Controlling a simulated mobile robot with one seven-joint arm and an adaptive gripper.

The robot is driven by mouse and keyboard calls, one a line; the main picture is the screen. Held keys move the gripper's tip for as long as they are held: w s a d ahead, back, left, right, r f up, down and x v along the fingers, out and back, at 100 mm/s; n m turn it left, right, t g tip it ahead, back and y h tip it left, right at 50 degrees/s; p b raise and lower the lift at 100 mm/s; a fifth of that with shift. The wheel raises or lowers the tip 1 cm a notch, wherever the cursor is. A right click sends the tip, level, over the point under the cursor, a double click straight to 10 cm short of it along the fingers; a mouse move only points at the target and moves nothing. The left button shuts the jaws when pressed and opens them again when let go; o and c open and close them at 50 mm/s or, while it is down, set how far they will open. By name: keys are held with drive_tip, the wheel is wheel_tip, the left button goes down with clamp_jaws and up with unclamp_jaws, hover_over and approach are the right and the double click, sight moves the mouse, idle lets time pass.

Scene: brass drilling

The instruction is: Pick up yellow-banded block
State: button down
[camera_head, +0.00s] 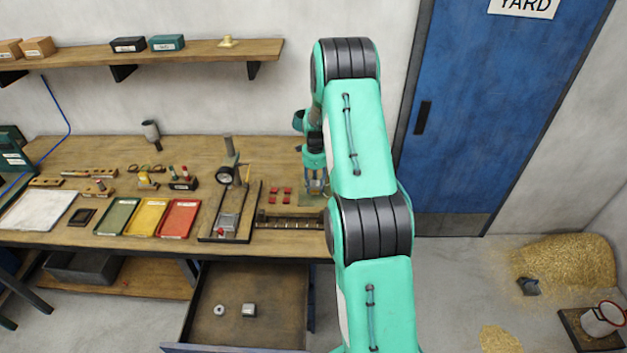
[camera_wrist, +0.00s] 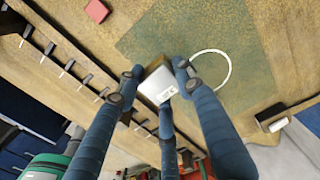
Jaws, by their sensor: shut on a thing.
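My gripper (camera_head: 316,186) is over the right part of the workbench, partly hidden by my own arm in the head view. In the wrist view its dark blue fingers (camera_wrist: 158,88) are closed around a small block (camera_wrist: 157,84). The block has a pale face and a brownish-yellow edge; I cannot clearly make out a yellow band. It appears above the green mat (camera_wrist: 200,35), but I cannot tell whether it touches it. In the head view the block is too small to make out.
Red pieces (camera_head: 280,195) lie left of my gripper. A slotted rack (camera_head: 288,219) runs along the bench's front edge. A stand with a dial (camera_head: 225,176) and green, yellow and red trays (camera_head: 180,218) are farther left. A drawer (camera_head: 250,285) is open below. A pale ring (camera_wrist: 228,68) lies beside the block.

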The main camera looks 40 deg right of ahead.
drive_tip(key=shift+s+a+r, duration=0.15)
drive_tip(key=shift+s+a, duration=0.4)
drive_tip(key=shift+s, duration=0.25)
drive_tip(key=shift+s+a+r, duration=0.1)
drive_tip(key=shift+s+a, duration=0.45)
drive_tip(key=shift+s, duration=0.25)
